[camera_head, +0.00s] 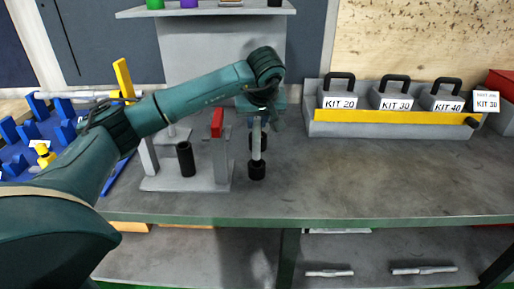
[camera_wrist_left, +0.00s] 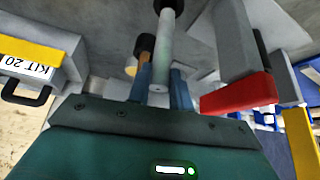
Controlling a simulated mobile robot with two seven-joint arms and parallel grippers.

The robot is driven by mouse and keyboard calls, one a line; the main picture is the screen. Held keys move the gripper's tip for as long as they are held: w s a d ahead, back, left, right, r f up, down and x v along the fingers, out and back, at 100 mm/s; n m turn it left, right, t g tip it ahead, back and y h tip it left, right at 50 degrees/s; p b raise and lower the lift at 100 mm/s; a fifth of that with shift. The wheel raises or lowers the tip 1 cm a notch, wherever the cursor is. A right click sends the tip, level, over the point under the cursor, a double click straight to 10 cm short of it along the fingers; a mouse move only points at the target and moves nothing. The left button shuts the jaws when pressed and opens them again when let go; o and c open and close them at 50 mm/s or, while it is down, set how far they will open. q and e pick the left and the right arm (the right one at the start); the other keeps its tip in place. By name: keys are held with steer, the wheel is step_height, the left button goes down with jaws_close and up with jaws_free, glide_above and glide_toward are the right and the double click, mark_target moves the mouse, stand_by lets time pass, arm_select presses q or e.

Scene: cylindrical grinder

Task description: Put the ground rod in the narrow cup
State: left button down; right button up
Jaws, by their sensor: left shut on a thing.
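My left gripper (camera_head: 258,108) is shut on the upper part of the light grey ground rod (camera_head: 257,143). The rod hangs about upright just right of the grey fixture. In the left wrist view the rod (camera_wrist_left: 163,50) runs away from the fingers (camera_wrist_left: 160,90). A short black piece (camera_head: 257,171) is at the rod's lower end. I cannot tell whether it is a cup around the rod or part of the rod. Another black cylinder shows behind the rod, and in the left wrist view (camera_wrist_left: 145,44) too. A taller black cup (camera_head: 186,160) stands on the fixture. My right gripper is out of view.
The grey fixture base (camera_head: 200,184) has upright posts and a red block (camera_head: 217,123) close left of the rod. A kit tray (camera_head: 390,130) stands at the back right. Blue racks (camera_head: 30,135) lie left. The bench front right is clear.

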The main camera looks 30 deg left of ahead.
mark_target(257, 138)
arm_select(q)
step_height(257, 138, down, 5)
steer(key=shift+f, duration=0.15)
stand_by(0.3)
steer(key=shift+f, duration=0.15)
steer(key=c, duration=1.3)
jaws_free()
steer(key=shift+o, duration=0.2)
